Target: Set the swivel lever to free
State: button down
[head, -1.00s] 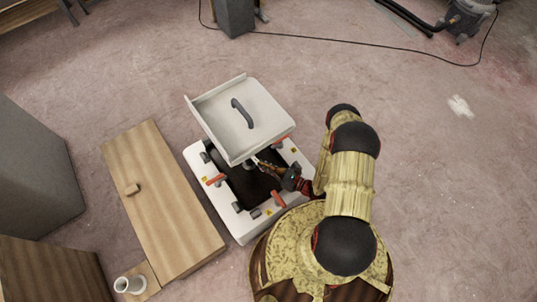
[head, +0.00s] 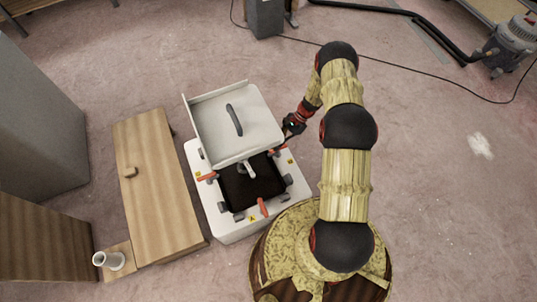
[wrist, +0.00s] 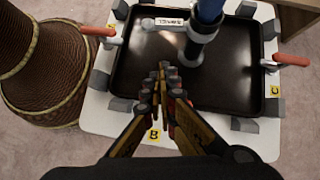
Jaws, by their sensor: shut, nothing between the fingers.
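A white pedestal base (head: 228,228) with a dark recessed top (head: 240,193) stands beside my body. Red-handled levers sit on its rim: one at left (head: 207,178), one at front (head: 263,207) and one at right (head: 282,151). The wrist view shows two of them, a left red handle (wrist: 97,31) and a right red handle (wrist: 290,60). Bits of red show behind my fingers, near label B (wrist: 154,135). I cannot tell which lever is the swivel lever. My gripper (wrist: 166,72) is shut and empty above the rim at B; its tips overlap the dark top.
A white seat panel (head: 212,139) with a dark handle (head: 234,120) overhangs the base. A blue-and-black post (wrist: 203,35) rises from the dark top, with a small white plate (wrist: 168,22) beside it. A wooden cabinet (head: 160,195) stands left.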

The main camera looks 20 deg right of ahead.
aim_at(249, 168)
jog(key=a+r+b+x, duration=0.1)
jog(key=a+b+x, duration=0.1)
jog(key=x, duration=1)
jog(key=shift+s+r+b, duration=0.2)
jog(key=shift+s+b, duration=0.05)
jog(key=shift+b, duration=0.5)
jog(key=shift+a, duration=0.1)
jog(key=shift+s+a+m+t, duration=0.4)
jog(key=shift+s+a+m, duration=0.25)
jog(key=shift+a, duration=0.3)
